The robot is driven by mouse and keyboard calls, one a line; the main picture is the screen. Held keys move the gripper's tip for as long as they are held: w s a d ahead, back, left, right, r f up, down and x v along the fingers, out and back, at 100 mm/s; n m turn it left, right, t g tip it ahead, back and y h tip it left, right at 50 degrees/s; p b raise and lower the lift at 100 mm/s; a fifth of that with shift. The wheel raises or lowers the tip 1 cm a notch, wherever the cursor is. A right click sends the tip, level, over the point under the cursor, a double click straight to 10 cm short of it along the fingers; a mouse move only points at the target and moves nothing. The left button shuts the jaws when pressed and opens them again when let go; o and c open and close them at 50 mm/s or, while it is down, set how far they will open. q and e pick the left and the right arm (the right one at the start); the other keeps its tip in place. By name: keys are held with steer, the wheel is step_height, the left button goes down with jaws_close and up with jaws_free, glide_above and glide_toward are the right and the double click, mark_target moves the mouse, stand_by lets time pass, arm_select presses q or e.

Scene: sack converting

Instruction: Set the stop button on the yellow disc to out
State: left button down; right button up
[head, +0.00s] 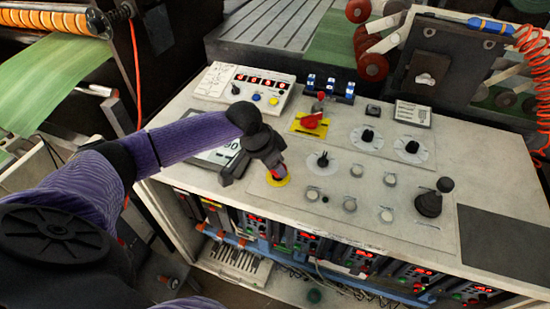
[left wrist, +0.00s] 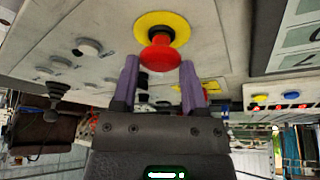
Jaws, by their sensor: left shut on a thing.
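The stop button is a red mushroom knob (left wrist: 160,54) on a round yellow disc (left wrist: 175,22) in the left wrist view. In the head view the red button (head: 281,173) is partly hidden by my gripper, and the yellow disc (head: 284,182) shows around it on the pale console top. My left gripper (head: 276,168) reaches down to the button and is shut on it. In the left wrist view the purple fingers of my gripper (left wrist: 160,70) stand on either side of the red head. My right gripper is not in view.
A red rotary switch on a yellow plate (head: 310,124) stands behind. Several knobs and small buttons (head: 349,204) lie to the right, with a black joystick (head: 430,203) beyond. A display panel (head: 217,156) is partly behind my arm. The console's front edge drops to an open electrical bay.

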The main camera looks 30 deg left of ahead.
arm_select(q)
steer(key=shift+c, duration=0.5)
jaws_free()
steer(key=shift+r, duration=0.1)
steer(key=p+v, duration=0.2)
steer(key=v, duration=0.8)
steer(key=shift+p, duration=0.3)
